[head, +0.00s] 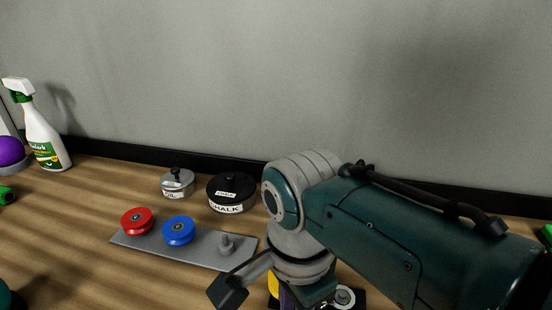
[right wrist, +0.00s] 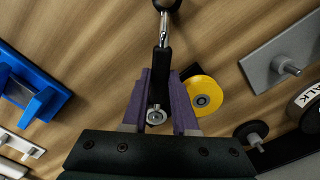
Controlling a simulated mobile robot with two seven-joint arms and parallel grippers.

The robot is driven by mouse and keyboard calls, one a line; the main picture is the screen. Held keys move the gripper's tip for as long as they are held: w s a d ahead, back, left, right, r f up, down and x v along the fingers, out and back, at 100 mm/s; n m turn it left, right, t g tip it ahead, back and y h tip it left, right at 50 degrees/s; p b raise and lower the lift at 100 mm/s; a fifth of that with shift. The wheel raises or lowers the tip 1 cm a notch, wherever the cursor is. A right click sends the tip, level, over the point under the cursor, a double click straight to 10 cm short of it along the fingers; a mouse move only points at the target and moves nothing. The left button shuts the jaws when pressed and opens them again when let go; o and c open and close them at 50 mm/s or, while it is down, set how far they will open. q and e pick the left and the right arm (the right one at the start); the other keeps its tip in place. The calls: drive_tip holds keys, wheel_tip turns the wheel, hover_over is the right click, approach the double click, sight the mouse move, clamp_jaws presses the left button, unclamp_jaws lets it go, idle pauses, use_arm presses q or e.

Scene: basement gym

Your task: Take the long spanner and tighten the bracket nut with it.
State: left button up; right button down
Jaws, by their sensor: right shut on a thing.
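My right gripper (right wrist: 160,95) has its purple fingers closed on a slim tool with a black grip (right wrist: 162,70), which looks like the spanner. Its metal shaft (right wrist: 163,32) runs to the top of the right wrist view, where a dark rounded thing (right wrist: 170,4) sits by its end. I cannot tell whether they touch. A metal ring with a round centre (right wrist: 156,115) shows between the fingers. In the head view my right arm hides most of the gripper and the tool. I cannot clearly make out the bracket nut.
A grey plate (head: 205,250) carries a red wheel (head: 137,220), a blue wheel (head: 178,231) and a bare post (head: 226,243). A yellow wheel (right wrist: 203,95) lies close beside my gripper. A chalk tin (head: 231,194), a silver weight (head: 177,183) and a spray bottle (head: 43,135) stand behind.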

drive_tip(key=shift+w+a+m, duration=0.1)
drive_tip(key=shift+w+m, duration=0.15)
drive_tip(key=shift+m, duration=0.15)
drive_tip(key=shift+s+n+p, duration=0.25)
drive_tip(key=shift+n+p, duration=0.15)
drive_tip(key=shift+r, duration=0.1)
drive_tip(key=shift+r+p, duration=1.8)
drive_tip(key=shift+p, duration=0.15)
drive_tip(key=shift+r+p, duration=1.15)
drive_tip(key=shift+p, duration=0.05)
